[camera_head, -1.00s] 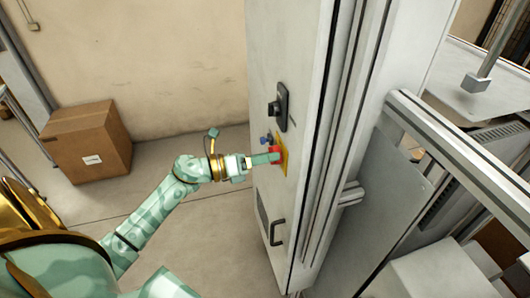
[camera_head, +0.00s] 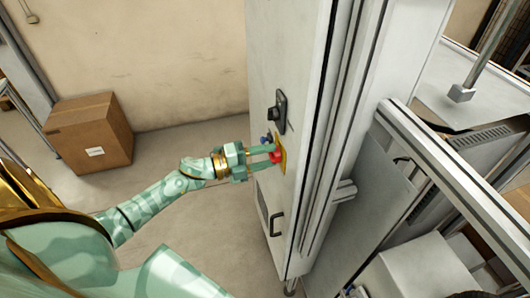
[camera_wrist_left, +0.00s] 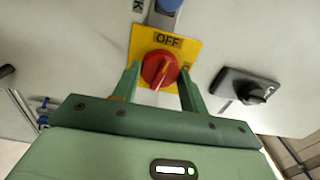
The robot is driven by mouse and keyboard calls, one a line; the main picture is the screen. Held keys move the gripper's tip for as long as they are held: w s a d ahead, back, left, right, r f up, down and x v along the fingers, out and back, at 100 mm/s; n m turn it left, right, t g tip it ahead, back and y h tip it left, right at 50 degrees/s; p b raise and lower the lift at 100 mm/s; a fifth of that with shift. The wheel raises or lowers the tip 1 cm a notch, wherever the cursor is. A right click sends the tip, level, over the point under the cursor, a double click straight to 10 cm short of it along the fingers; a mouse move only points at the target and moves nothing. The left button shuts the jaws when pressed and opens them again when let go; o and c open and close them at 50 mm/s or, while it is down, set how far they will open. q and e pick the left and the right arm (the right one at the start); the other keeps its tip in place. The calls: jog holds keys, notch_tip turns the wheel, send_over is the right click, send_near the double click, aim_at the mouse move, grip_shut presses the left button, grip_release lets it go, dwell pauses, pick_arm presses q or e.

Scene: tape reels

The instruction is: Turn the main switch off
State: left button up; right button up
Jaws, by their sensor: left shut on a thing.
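The main switch is a red rotary knob (camera_wrist_left: 160,69) on a yellow plate (camera_wrist_left: 188,48) marked OFF at its upper edge in the left wrist view. In the head view the red knob (camera_head: 277,157) sits on the side of the tall grey cabinet (camera_head: 290,75). My left gripper (camera_head: 272,159) reaches it from the left. In the left wrist view its two green fingers (camera_wrist_left: 158,84) stand on either side of the knob, shut on it. The knob's ridge looks tilted; its exact setting is hard to read. My right gripper is not in view.
A black rotary handle (camera_head: 275,113) sits above the switch on the cabinet. A blue knob (camera_head: 266,138) is close beside the switch. A black pull handle (camera_head: 275,225) is lower down. A cardboard box (camera_head: 90,135) stands on the floor by the wall.

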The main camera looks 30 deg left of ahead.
pick_arm(q)
jog(key=shift+n+p, duration=0.35)
jog(key=shift+n, duration=0.45)
jog(key=o, duration=1)
jog(key=shift+a, duration=0.1)
jog(key=b+v, duration=0.3)
jog(key=v, duration=1.3)
jog(key=shift+a+b, duration=0.15)
jog(key=shift+b, duration=0.15)
